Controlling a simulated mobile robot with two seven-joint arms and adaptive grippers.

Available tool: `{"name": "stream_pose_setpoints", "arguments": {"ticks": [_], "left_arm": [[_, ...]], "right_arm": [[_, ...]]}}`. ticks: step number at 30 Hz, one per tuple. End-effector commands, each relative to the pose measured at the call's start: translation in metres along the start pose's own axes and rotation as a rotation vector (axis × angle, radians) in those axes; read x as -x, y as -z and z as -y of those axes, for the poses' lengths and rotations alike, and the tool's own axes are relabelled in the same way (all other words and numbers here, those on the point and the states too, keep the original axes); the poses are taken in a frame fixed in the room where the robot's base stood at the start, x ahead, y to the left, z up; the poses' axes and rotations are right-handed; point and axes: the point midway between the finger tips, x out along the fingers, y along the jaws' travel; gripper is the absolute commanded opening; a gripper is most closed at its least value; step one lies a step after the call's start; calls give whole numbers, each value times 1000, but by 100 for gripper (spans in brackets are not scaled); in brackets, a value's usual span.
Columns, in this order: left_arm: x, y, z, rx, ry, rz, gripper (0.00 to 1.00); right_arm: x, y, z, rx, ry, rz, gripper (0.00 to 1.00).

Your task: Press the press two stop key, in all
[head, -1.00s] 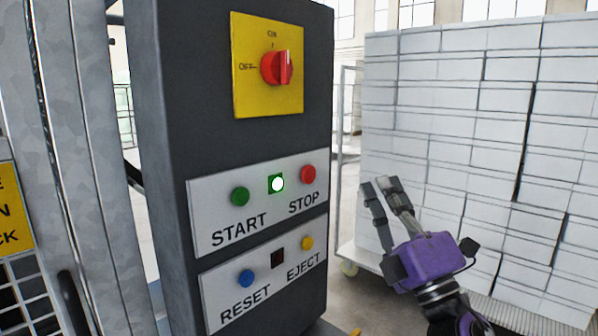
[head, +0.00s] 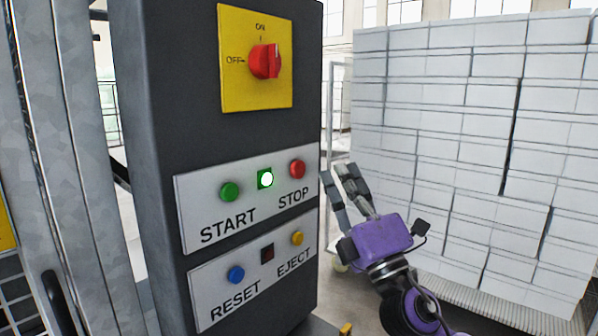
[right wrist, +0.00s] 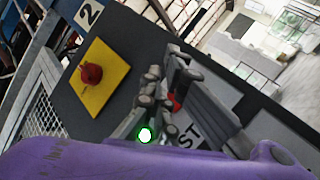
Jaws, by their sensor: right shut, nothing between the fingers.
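The red stop key (head: 297,169) sits above the word STOP on the upper white plate (head: 190,228) of a dark control cabinet. A green start key (head: 229,191) is to its left, with a lit green lamp (head: 265,179) between them. My right gripper (head: 337,172) is shut and empty, just right of the cabinet in the head view, its fingers pointing up. It looks apart from the stop key. In the right wrist view the red stop key (right wrist: 175,105) shows partly hidden among the fingers. My left gripper is not in view.
A yellow plate with a red rotary switch (head: 265,61) is above. A blue reset key (head: 236,274) and a yellow eject key (head: 297,238) are below. A number 2 sign (right wrist: 90,13) shows in the wrist view. Stacked white blocks (head: 440,130) stand behind my right gripper.

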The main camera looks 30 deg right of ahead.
Motion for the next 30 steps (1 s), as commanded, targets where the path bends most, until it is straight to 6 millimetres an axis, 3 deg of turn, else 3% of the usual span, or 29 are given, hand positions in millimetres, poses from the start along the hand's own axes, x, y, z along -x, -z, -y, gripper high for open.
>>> {"name": "stream_pose_setpoints", "arguments": {"ticks": [10, 30], "left_arm": [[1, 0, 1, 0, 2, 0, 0], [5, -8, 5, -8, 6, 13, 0]], "right_arm": [[-21, 15, 15, -1, 0, 1, 0], [-22, 16, 16, -1, 0, 0, 0]]}}
